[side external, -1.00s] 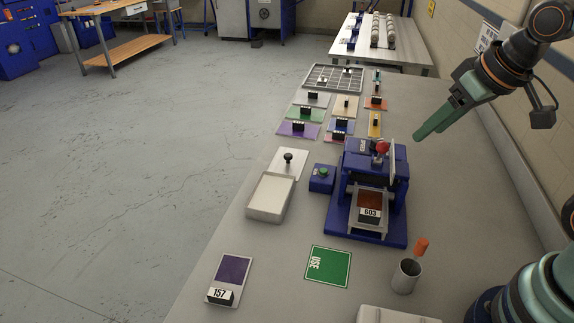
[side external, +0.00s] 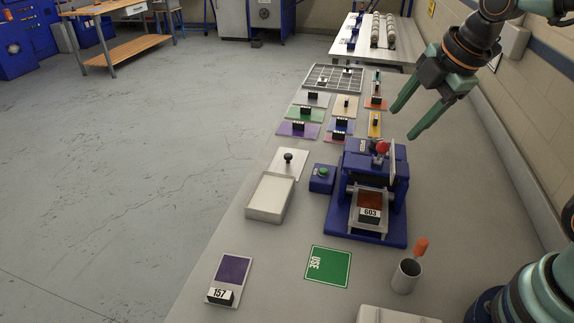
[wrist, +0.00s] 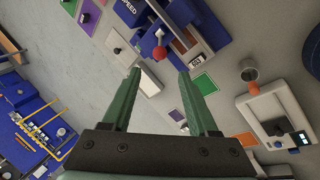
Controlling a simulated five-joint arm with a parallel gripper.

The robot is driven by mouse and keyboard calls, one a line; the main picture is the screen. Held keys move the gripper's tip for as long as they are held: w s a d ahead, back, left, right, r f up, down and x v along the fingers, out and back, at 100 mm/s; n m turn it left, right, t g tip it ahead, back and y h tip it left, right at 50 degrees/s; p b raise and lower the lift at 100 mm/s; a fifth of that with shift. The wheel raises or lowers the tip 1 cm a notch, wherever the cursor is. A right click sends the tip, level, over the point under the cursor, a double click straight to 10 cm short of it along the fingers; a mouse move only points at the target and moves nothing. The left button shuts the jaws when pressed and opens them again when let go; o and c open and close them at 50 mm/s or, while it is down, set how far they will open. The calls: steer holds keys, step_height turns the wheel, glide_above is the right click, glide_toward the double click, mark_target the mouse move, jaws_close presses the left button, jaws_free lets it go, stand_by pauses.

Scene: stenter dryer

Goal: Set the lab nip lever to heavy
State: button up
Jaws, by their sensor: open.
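The lab nip machine (side external: 372,195) is a blue unit on the bench with a framed tray at its front, where a card labelled 603 sits. Its lever has a red knob (side external: 382,147) at the top of the machine. In the wrist view the red knob (wrist: 159,53) shows just beyond my fingertips, left of centre. My gripper (side external: 401,125) is above and behind the machine, its green fingers spread apart and empty. It also shows in the wrist view (wrist: 160,74). The fingers are apart from the knob. The lever's setting marks cannot be read.
Several coloured sample cards lie behind.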

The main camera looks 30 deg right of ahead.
mark_target(381, 150)
steer(key=x, duration=0.8)
steer(key=d+x, duration=0.1)
steer(key=x, duration=0.2)
steer(key=shift+w+f, duration=0.2)
steer(key=shift+f, duration=0.2)
jaws_close()
steer(key=shift+a, duration=0.1)
stand_by(0.9)
